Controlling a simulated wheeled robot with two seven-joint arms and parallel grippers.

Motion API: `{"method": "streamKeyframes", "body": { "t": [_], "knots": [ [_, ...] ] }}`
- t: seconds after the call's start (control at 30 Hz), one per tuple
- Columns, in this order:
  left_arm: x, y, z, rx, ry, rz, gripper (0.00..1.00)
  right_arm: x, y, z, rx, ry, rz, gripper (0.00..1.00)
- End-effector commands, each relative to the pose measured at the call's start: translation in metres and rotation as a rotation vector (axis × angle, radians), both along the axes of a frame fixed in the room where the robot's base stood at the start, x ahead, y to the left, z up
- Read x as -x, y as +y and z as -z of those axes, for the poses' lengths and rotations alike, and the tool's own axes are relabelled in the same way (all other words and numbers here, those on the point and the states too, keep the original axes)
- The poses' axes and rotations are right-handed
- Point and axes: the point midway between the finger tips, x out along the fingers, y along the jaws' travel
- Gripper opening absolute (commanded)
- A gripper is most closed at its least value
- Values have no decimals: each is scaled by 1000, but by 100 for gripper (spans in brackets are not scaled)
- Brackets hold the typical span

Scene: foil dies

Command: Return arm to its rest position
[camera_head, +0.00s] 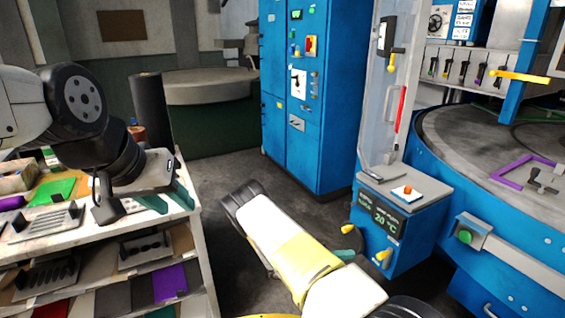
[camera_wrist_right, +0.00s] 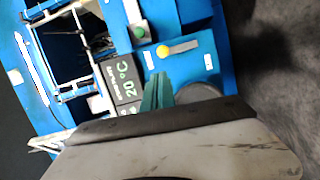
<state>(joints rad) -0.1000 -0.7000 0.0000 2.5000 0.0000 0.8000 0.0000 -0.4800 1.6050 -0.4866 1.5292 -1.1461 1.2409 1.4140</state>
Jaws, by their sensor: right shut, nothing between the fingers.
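My right arm (camera_head: 290,250) reaches in from the bottom of the head view, its white and yellow links over the dark floor. Only a bit of the green fingers of my right gripper (camera_head: 345,255) shows past the arm, in front of the blue control box. In the right wrist view the green fingers of my right gripper (camera_wrist_right: 158,92) are together and empty, pointing toward the blue machine. My left gripper (camera_head: 165,201) is over the right edge of the shelf at the left. Its two green fingers are apart, with nothing seen between them.
The blue control box (camera_head: 405,225) with a 20 °C display stands close to my right gripper. A blue round machine (camera_head: 440,190) is at the right, a tall blue cabinet (camera_head: 295,100) behind. A loaded shelf (camera_head: 190,245) is at left. Floor between is clear.

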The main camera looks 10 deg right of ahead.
Motion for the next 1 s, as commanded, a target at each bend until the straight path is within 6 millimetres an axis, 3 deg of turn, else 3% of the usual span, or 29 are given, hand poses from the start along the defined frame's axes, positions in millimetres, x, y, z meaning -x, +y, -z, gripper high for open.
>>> {"method": "streamKeyframes", "body": {
  "t": [0.23,0.5,0.77,1.0],
  "knots": [
    [0,0,0,0,0,0,36,13,5,-66,-244,14,212,0],
    [0,0,0,0,0,0,36,42,27,-143,-607,37,358,0],
    [0,0,0,0,0,0,36,75,57,-219,-966,27,358,0],
    [0,0,0,0,0,0,36,111,86,-291,-1263,-16,241,0]
  ]
}}
